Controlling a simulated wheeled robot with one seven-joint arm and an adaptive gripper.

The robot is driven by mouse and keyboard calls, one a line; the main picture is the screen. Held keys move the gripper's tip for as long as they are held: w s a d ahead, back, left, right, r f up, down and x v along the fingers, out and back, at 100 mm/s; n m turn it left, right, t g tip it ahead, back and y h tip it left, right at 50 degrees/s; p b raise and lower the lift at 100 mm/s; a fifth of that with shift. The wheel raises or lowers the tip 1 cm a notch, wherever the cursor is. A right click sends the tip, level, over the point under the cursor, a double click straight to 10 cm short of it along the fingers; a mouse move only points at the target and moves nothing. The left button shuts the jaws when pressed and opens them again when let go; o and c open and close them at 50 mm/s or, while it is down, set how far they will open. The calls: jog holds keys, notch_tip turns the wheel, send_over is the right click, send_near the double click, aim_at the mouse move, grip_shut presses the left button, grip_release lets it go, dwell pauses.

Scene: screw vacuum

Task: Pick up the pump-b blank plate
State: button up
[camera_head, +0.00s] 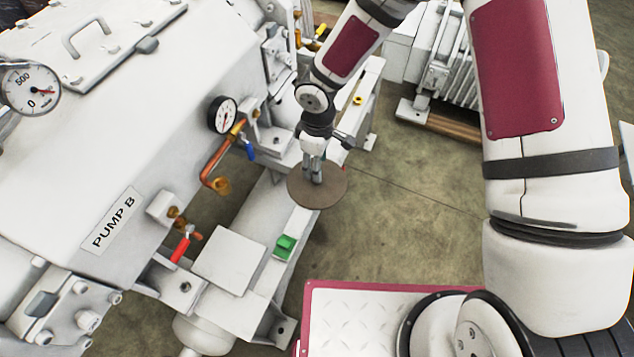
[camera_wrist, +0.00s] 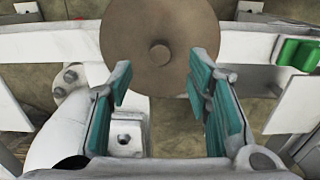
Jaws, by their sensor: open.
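The pump-b blank plate appears to be the round brown disc (camera_head: 328,190) below my gripper, beside the white machine labelled PUMP B (camera_head: 112,222). In the wrist view the disc (camera_wrist: 135,35) fills the top middle, with a small round knob (camera_wrist: 160,52) at its centre. My gripper (camera_head: 314,180) points down over the disc in the head view. In the wrist view my gripper (camera_wrist: 160,80) is open, its teal-padded fingers spread to either side of the knob. I cannot tell whether the fingers touch the disc.
A green block (camera_head: 285,246) sits on the white frame near the disc, and shows in the wrist view (camera_wrist: 299,53). A copper pipe (camera_head: 213,165) and a red-handled valve (camera_head: 181,248) stick out from the pump. Open floor (camera_head: 410,210) lies to the right.

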notch_tip(320, 180, down, 6)
jog(key=shift+r+b, duration=0.15)
jog(key=shift+b, duration=0.85)
grip_shut()
